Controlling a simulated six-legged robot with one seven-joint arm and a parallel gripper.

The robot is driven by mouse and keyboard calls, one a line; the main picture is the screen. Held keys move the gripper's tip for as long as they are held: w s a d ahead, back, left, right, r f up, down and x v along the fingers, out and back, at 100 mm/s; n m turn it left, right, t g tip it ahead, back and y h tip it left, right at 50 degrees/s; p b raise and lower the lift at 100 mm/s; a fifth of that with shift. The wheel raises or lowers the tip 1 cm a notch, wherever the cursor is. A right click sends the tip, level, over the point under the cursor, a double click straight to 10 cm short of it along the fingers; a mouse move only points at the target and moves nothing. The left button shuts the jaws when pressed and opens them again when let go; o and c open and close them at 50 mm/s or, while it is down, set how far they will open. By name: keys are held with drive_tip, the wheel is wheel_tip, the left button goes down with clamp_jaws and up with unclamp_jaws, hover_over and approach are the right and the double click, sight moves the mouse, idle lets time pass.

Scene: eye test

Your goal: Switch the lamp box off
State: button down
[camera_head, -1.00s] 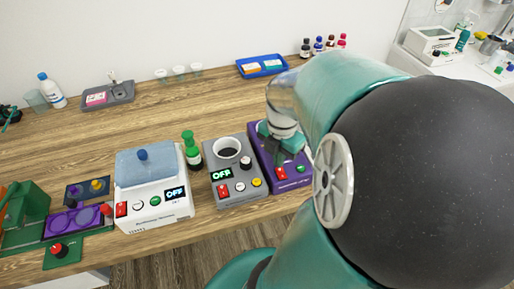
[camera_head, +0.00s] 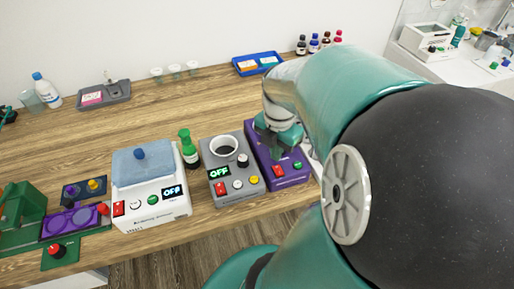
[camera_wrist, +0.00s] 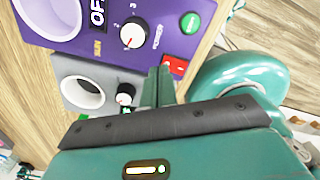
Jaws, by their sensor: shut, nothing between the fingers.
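A purple box (camera_head: 292,182) stands at the right of the row of devices; I cannot read a name that marks it as the lamp box. My gripper (camera_head: 271,150) is over this box. In the wrist view, my gripper (camera_wrist: 160,82) is shut and empty, its tips beside the red switch and partly covering it. I cannot tell whether they touch.
A grey box (camera_head: 235,192) reading OFF stands close left of the purple one. A blue tray (camera_head: 258,71) lies behind.

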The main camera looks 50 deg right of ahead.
sight(272, 166)
wheel_tip(272, 166, up, 5)
drive_tip(key=shift+f, duration=0.1)
idle(0.5)
idle(0.4)
drive_tip(key=w+a+r+m+t, duration=0.2)
drive_tip(key=a+m, duration=0.4)
drive_tip(key=a, duration=0.2)
drive_tip(key=w+a+r+m+t, duration=0.1)
drive_tip(key=w+a+r+m, duration=0.1)
drive_tip(key=a+m, duration=0.4)
drive_tip(key=w+a+r+m+t, duration=0.2)
drive_tip(key=a+m, duration=0.3)
drive_tip(key=a, duration=0.6)
drive_tip(key=shift+w+m+t, duration=0.3)
drive_tip(key=shift+w+m, duration=0.1)
drive_tip(key=shift+w, duration=0.05)
drive_tip(key=shift+s+d, duration=0.15)
